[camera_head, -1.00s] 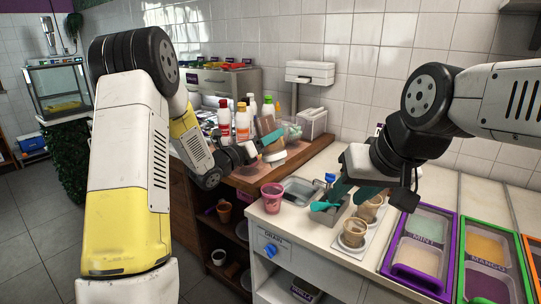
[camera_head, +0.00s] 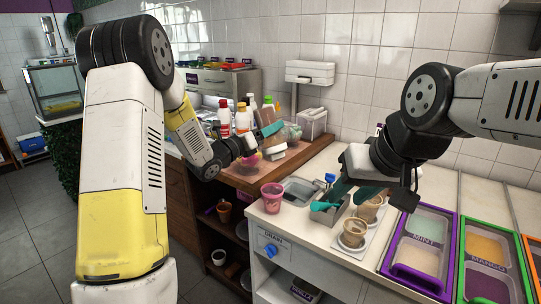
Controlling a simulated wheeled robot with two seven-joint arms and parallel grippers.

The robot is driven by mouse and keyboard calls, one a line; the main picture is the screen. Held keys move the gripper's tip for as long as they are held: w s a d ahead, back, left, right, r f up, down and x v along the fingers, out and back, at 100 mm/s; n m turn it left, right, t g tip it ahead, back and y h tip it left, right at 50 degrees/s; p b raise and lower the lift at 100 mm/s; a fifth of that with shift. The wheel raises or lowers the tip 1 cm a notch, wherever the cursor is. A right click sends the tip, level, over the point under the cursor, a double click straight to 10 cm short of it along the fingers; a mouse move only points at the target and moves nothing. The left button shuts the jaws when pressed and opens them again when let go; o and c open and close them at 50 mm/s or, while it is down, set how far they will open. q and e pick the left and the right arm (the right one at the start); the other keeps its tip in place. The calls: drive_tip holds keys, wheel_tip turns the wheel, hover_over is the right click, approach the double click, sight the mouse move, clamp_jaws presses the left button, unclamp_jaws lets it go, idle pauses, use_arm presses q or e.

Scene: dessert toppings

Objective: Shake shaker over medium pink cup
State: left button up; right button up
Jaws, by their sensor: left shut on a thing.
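My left gripper (camera_head: 270,134) reaches over the wooden shelf, its teal fingers shut on what looks like a small pale shaker (camera_head: 275,153). The shaker is tilted and partly hidden by the fingers. A pink cup (camera_head: 272,198) stands upright on the white counter, in front of and below the held shaker. Another pink object (camera_head: 250,160), perhaps a cup, shows beneath the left wrist, mostly hidden. My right gripper (camera_head: 337,193) is low over the counter beside a metal box (camera_head: 326,212); whether its fingers are open is unclear.
Several bottles (camera_head: 242,119) stand behind the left gripper on the wooden shelf (camera_head: 247,182). Brown-filled cups (camera_head: 353,233) sit on a tray near the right gripper. A purple-framed topping bin (camera_head: 418,258) is at the right. A teal scoop (camera_head: 320,206) lies at the metal box.

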sight(268, 151)
use_arm(q)
wheel_tip(268, 151, down, 8)
drive_tip(key=shift+r, duration=0.2)
idle(0.8)
drive_tip(key=shift+r, duration=3.9)
wheel_tip(268, 151, down, 8)
drive_tip(key=shift+f, duration=0.1)
